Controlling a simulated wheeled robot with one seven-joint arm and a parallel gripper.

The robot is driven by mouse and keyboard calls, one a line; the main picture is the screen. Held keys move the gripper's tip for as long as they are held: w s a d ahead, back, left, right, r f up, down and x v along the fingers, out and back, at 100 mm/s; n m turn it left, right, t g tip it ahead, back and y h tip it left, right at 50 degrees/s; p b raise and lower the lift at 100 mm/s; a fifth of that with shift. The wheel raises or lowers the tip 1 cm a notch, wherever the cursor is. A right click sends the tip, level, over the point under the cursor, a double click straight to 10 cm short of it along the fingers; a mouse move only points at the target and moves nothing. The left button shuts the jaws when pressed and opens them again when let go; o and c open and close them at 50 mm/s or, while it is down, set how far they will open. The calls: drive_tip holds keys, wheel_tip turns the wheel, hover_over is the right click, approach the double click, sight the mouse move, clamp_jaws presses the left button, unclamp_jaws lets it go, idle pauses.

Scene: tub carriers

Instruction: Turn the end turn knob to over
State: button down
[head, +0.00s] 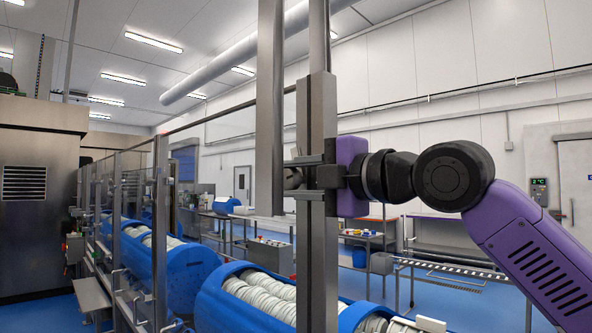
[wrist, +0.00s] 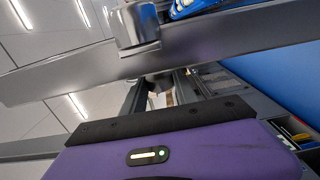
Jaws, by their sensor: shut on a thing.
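My gripper (head: 296,178) reaches left from its purple body to the upright steel post (head: 316,120). Its two fingers lie one above the other at the post. A small dark grey piece, which looks like the end turn knob (head: 291,179), sits between them, partly hidden by the post. The gripper is shut on it. In the wrist view my fingers (wrist: 163,88) point away from the purple body toward a grey steel bar, and the piece between them is small and partly hidden. No mark showing the knob's setting can be read.
Blue tubs (head: 225,296) filled with white rolls stand in a row below and left of the post. A glazed guard with steel uprights (head: 160,220) runs along the left. A steel cabinet (head: 38,200) stands far left. Tables and blue floor lie behind.

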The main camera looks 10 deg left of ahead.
drive_tip(key=r+g+h+p, duration=0.1)
drive_tip(key=p, duration=0.3)
drive_tip(key=shift+r+h+p, duration=0.15)
drive_tip(key=shift+h+p, duration=0.15)
drive_tip(key=shift+p, duration=0.1)
drive_tip(key=g+h+p, duration=0.1)
drive_tip(key=h+p, duration=0.1)
drive_tip(key=p, duration=0.4)
drive_tip(key=shift+r+g, duration=0.15)
drive_tip(key=shift+g, duration=0.25)
drive_tip(key=shift+a+g+h+p, duration=0.15)
drive_tip(key=shift+g+h+p, duration=0.55)
drive_tip(key=shift+h+p, duration=0.4)
drive_tip(key=shift+w+f+g+h, duration=0.15)
drive_tip(key=shift+f+g+h, duration=0.1)
drive_tip(key=shift+g+h, duration=0.7)
drive_tip(key=shift+h, duration=0.25)
drive_tip(key=c, duration=0.9)
unclamp_jaws()
drive_tip(key=shift+c, duration=0.2)
drive_tip(key=shift+b+v, duration=0.7)
drive_tip(key=shift+v, duration=3.2)
